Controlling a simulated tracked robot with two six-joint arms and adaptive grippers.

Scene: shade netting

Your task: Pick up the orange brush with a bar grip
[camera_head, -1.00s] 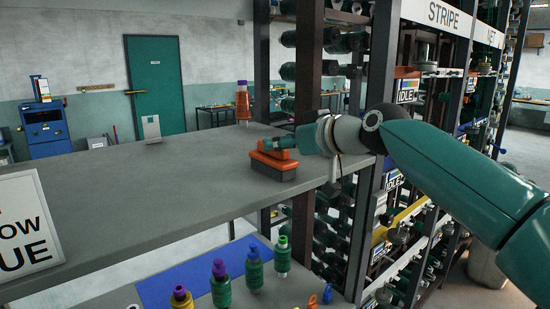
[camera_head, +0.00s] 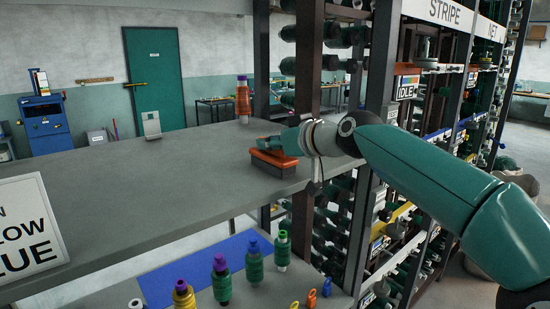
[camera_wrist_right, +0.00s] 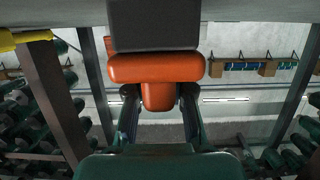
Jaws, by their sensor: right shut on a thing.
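The orange brush (camera_head: 272,160) is at the right end of the grey shelf, with its dark grey bristle block below. I cannot tell whether the bristles touch the shelf. In the right wrist view the brush's orange body (camera_wrist_right: 155,67) lies crosswise, with the grey bristle block (camera_wrist_right: 155,24) beyond it. My right gripper (camera_head: 273,143) reaches in from the right, above and behind the brush. In the wrist view its fingers (camera_wrist_right: 158,97) are on both sides of the short orange grip, shut on it. My left gripper is not in view.
The grey shelf (camera_head: 150,195) is clear in its middle. Several thread spools (camera_head: 221,282) stand on a lower shelf. Dark rack posts (camera_head: 305,120) rise close beside my right arm.

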